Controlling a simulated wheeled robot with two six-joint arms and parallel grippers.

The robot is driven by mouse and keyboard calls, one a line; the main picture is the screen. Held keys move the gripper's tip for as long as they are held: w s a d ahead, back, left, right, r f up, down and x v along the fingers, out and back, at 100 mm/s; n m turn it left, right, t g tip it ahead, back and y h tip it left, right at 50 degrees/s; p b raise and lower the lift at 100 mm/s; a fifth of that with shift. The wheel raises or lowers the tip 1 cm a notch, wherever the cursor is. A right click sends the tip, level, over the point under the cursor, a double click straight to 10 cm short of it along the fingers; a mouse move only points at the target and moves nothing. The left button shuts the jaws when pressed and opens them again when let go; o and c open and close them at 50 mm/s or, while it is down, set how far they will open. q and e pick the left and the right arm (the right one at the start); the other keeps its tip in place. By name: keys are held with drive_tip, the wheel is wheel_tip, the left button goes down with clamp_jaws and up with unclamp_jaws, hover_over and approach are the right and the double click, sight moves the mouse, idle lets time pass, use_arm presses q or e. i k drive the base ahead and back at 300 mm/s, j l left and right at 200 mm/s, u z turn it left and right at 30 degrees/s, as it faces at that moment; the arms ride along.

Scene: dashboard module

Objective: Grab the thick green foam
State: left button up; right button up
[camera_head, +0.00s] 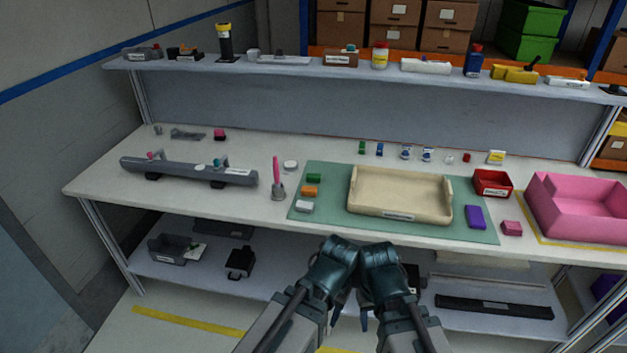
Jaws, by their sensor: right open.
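A small green block (314,178), which looks like the thick green foam, lies on the left part of the green mat (335,225) on the table. It is the farthest of a short column, with an orange block (310,191) and a white block (304,206) nearer to me. My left gripper (338,262) and my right gripper (384,265) are close together in front of the table's front edge, below and right of the blocks, apart from them. The right is open, and nothing shows in it. The left one's fingers cannot be made out clearly.
A beige tray (357,207) stands on the mat right of the blocks. A pink pen in a holder (278,191) stands left of the mat. A purple block (475,216), red bin (491,184) and pink bin (548,222) are farther right. A long grey module (190,172) lies left.

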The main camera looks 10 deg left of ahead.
sight(311, 178)
drive_tip(key=i+j+z, duration=0.2)
drive_tip(key=j, duration=0.3)
drive_tip(key=i+j+z, duration=0.2)
drive_tip(key=j, duration=0.35)
drive_tip(key=j+z, duration=0.2)
drive_tip(key=j, duration=0.35)
